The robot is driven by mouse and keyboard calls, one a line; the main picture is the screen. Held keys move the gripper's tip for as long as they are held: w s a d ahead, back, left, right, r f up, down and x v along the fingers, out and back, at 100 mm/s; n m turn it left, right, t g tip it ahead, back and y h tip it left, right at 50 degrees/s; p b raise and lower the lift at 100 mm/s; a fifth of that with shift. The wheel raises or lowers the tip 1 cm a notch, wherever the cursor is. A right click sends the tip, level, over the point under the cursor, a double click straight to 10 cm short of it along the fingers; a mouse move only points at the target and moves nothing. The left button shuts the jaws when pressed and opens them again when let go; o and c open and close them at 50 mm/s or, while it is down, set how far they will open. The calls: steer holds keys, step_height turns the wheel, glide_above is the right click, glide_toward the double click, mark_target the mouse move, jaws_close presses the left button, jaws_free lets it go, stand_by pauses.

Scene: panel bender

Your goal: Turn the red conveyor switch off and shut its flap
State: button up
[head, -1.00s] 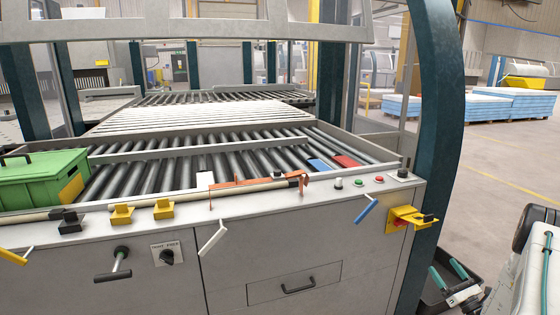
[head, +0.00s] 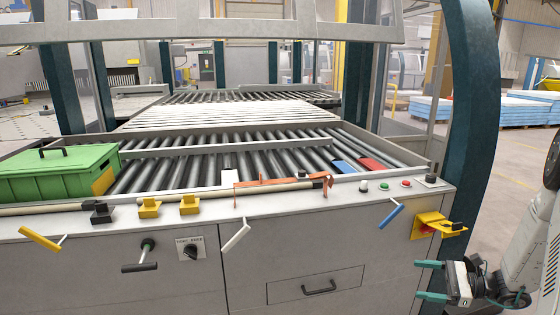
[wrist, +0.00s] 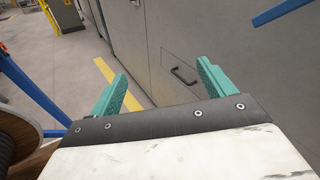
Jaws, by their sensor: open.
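The red conveyor switch (head: 425,230) is at the right end of the grey machine front, in a yellow housing. Only a bit of red shows, so I cannot tell the switch's position. My gripper (head: 429,281) is open and empty, below the switch and apart from it, its teal fingers pointing left. In the wrist view my gripper (wrist: 162,76) faces the cabinet front and floor; the switch does not show there.
A blue lever (head: 390,214) sticks out left of the switch and shows in the wrist view (wrist: 280,11). A white lever (head: 237,236), a black knob (head: 190,249) and a drawer handle (head: 318,288) are further left. A teal post (head: 473,120) rises behind the switch.

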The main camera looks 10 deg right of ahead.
steer(key=s+a+r+n+g+h, duration=0.7)
steer(key=s+a+r+n+h, duration=0.7)
steer(key=s+a+r+n, duration=0.7)
steer(key=s+a+r, duration=0.1)
steer(key=s+r, duration=0.3)
steer(key=shift+s+r, duration=0.2)
steer(key=shift+r, duration=0.05)
steer(key=shift+a, duration=0.1)
